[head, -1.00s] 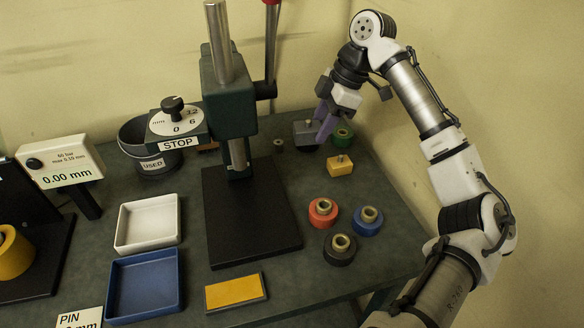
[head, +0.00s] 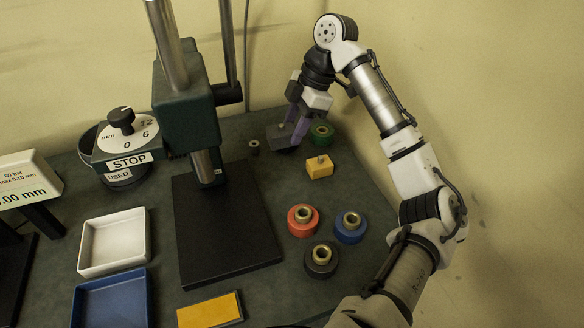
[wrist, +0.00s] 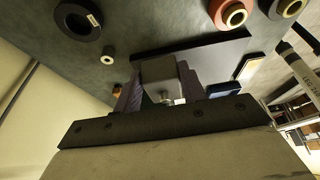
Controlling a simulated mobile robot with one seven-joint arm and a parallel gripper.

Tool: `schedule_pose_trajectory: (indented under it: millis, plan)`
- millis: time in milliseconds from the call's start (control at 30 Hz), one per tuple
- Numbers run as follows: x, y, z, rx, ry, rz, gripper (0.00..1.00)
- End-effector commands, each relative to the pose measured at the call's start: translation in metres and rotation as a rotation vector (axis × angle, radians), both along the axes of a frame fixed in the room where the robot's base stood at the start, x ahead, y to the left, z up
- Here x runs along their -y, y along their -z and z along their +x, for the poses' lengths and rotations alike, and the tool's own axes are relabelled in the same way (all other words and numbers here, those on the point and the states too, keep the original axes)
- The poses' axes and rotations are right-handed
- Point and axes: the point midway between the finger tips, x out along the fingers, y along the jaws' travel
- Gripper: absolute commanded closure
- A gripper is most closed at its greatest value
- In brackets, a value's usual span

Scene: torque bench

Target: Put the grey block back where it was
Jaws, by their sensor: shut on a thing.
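The grey block (head: 279,136) is at the back of the bench in the head view, with a small pin or knob on top. My gripper (head: 295,130) has purple fingers and is shut on it. In the wrist view the grey block (wrist: 160,72) sits between the two purple fingers of my gripper (wrist: 160,90). I cannot tell whether its underside touches the bench.
A green ring (head: 322,132) and a yellow block (head: 319,168) stand close by on the right. Red (head: 302,221), blue (head: 350,227) and dark (head: 321,260) rings are nearer. The press (head: 187,95) with its black base plate (head: 225,235) stands to the left.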

Motion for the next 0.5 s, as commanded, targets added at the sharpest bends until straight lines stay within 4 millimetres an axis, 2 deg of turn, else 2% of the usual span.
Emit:
schedule_pose_trajectory:
  millis: [100,300,500]
  plan:
    - [-0.001,0.029,-0.001,-0.001,0.001,0.006,1.0]
    - [-0.001,0.069,0.0,0.001,0.001,0.003,1.0]
    - [0.0,0.085,0.0,0.003,0.002,0.002,1.0]
